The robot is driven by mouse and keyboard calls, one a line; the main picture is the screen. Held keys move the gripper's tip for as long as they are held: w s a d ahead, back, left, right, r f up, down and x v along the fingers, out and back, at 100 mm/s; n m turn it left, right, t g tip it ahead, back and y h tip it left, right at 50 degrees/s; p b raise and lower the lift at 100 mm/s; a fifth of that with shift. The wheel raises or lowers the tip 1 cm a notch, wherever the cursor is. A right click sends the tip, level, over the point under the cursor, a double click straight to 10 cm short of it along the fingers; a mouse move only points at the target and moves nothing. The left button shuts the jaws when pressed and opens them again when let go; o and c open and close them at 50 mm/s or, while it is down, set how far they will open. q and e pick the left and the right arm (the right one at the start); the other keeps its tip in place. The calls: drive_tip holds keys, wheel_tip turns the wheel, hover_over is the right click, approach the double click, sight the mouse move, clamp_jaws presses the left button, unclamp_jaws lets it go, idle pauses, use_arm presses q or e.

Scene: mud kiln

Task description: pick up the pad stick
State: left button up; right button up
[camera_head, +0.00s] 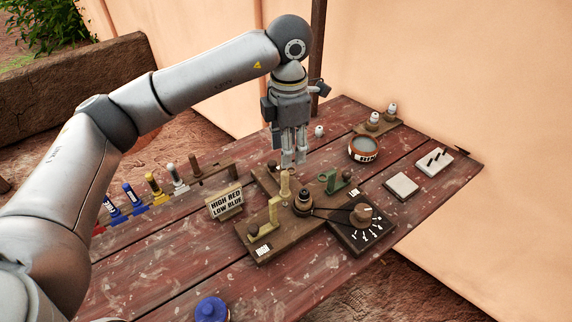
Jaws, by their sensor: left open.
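No piece is plainly recognisable as the pad stick. A pale upright peg (285,186) stands on the wooden jig (290,228), just below my left gripper; I cannot tell if it is the pad stick. My left gripper (294,161) is open and points down over the back of the jig. Its fingertips appear above and slightly right of the peg, with no visible contact. A yellow bracket (273,213) and a green bracket (335,183) stand on the jig. My right gripper is not in view.
The jig holds a dark spool (303,203) beside a dial box (362,223). A sign (226,202) and several coloured tubes (154,187) stand left. A round labelled bowl (364,149) and white blocks (402,186) lie right. The front table (180,280) is mostly clear.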

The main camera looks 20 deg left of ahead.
sight(285, 182)
use_arm(q)
drive_tip(key=f, duration=0.1)
drive_tip(key=s+f, duration=0.1)
drive_tip(key=f+p, duration=0.1)
drive_tip(key=shift+s+d+f, duration=0.1)
drive_tip(key=shift+s+d, duration=0.15)
drive_tip(key=shift+s, duration=0.1)
drive_tip(key=shift+f, duration=0.4)
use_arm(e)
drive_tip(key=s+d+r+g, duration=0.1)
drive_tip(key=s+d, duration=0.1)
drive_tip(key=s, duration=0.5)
use_arm(q)
drive_tip(key=shift+w+a+f, duration=0.1)
drive_tip(key=shift+w+f, duration=0.05)
drive_tip(key=shift+f, duration=0.15)
drive_tip(key=f+p, duration=0.3)
drive_tip(key=f, duration=0.1)
drive_tip(key=shift+s+a+f, duration=0.1)
drive_tip(key=shift+s+a, duration=0.15)
drive_tip(key=shift+s, duration=0.05)
drive_tip(key=shift+f, duration=0.45)
drive_tip(key=shift+w, duration=0.1)
drive_tip(key=shift+c, duration=1.1)
drive_tip(key=c, duration=0.5)
clamp_jaws()
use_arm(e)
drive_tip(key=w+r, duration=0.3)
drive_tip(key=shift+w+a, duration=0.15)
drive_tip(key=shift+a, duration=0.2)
